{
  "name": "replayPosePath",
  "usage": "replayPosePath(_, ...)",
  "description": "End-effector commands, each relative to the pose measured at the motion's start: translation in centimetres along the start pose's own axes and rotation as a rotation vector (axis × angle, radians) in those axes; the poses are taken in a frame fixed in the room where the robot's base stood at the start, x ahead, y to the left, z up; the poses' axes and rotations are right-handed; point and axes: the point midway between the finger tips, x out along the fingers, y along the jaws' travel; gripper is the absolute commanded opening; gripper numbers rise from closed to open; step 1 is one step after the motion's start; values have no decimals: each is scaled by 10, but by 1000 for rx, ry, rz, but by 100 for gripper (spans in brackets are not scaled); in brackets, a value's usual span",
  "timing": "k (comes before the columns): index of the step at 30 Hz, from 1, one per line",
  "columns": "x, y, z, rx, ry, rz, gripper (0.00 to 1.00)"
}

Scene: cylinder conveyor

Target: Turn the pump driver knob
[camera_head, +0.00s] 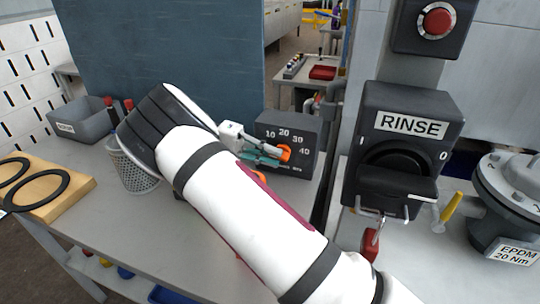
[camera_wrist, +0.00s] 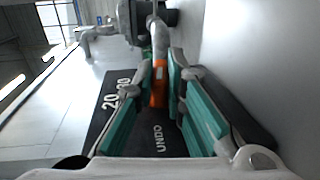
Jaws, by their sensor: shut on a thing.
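The pump driver is a dark box (camera_head: 303,133) with a dial marked 10, 20, 30 and 40, at the back of the grey bench. Its orange knob (camera_head: 286,153) shows on the front face, near the 40 side. My gripper (camera_head: 277,156) reaches the box from the left and its teal fingers are shut on the knob. In the wrist view the orange knob (camera_wrist: 159,84) lies between the teal fingertips of my gripper (camera_wrist: 161,82). The dial face (camera_wrist: 115,105) appears sideways there, with some numbers visible. My arm and fingers hide part of the dial.
A grey bin (camera_head: 82,117) and a wire mesh cup (camera_head: 135,172) stand left of my arm. A wooden board (camera_head: 45,182) with black rings lies at the left edge. The RINSE switch box (camera_head: 407,135) stands close on the right, near a grey flanged part (camera_head: 510,190).

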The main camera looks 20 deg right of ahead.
Motion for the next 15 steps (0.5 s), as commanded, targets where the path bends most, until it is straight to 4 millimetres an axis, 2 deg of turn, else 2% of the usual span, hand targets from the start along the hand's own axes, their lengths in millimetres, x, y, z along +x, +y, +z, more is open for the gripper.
replayPosePath(11, 0, -1, 1, -3, -2, 3, 0)
replayPosePath(12, 0, -1, 1, -3, -2, 3, 21)
replayPosePath(14, 0, -1, 1, -3, -2, 3, 32)
replayPosePath(15, 0, -1, 1, -2, -2, 3, 32)
